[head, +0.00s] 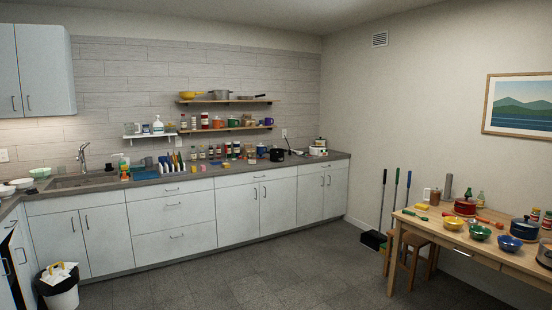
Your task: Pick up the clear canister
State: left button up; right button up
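I cannot single out the clear canister with certainty in the head view. A small upright container (435,198), brownish and canister-like, stands at the back left of the wooden table (408,222) on the right; it is too small to tell whether it is clear. A paler narrow thing (427,194) stands just left of it. Neither of my grippers is in view, and nothing is seen being held.
Pots and coloured bowls, including a yellow bowl (453,223), crowd the table. Stools (410,240) stand under its left end. A trash bin (60,288) is at lower left. A long counter (230,176) lines the far wall. The middle floor (250,270) is clear.

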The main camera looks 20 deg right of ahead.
aim_at(252, 158)
jog(key=i+z, duration=0.15)
jog(key=z, duration=0.3)
jog(key=i, duration=5.25)
